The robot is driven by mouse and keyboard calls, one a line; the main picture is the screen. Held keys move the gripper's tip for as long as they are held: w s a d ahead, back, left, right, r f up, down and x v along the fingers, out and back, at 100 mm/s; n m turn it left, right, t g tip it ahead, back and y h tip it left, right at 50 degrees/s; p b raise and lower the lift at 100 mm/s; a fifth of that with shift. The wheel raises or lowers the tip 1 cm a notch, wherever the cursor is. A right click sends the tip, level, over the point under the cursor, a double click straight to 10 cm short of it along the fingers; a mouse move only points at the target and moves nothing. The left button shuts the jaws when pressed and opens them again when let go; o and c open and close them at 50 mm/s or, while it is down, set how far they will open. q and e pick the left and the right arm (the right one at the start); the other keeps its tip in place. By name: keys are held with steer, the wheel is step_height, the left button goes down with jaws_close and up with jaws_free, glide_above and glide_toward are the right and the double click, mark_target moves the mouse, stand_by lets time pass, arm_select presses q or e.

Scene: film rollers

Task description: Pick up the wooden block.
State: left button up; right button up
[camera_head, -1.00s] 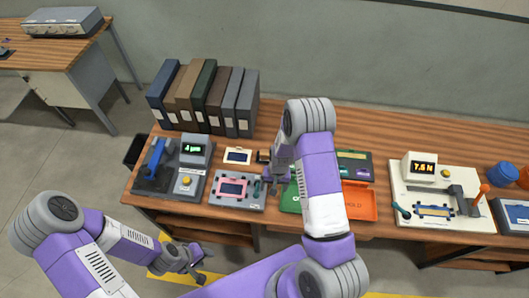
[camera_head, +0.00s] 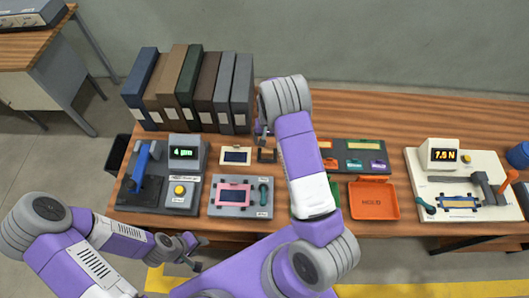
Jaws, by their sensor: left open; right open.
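A small brown block (camera_head: 267,156), which looks like the wooden block, sits on the table just right of a cream-framed panel. It is small and partly hidden. My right gripper (camera_head: 265,146) is open, with its fingers at or just above the block. I cannot tell whether they touch it. My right arm covers the table to the right of the block. My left gripper (camera_head: 197,254) is open and empty, low in front of the table's front edge, well away from the block.
A row of binders (camera_head: 190,88) stands behind the block. A grey fixture with a pink frame (camera_head: 240,197) lies in front. A gauge station (camera_head: 184,182) stands left. An orange tray (camera_head: 373,200) and a white test station (camera_head: 462,190) are right.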

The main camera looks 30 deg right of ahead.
mark_target(267, 149)
steer(key=shift+s+f, duration=0.3)
steer(key=shift+f, duration=0.5)
steer(key=f, duration=0.5)
steer(key=shift+a+f, duration=0.2)
steer(key=shift+f, duration=0.05)
steer(key=c, duration=1.1)
step_height(267, 149, up, 10)
steer(key=shift+r, duration=0.1)
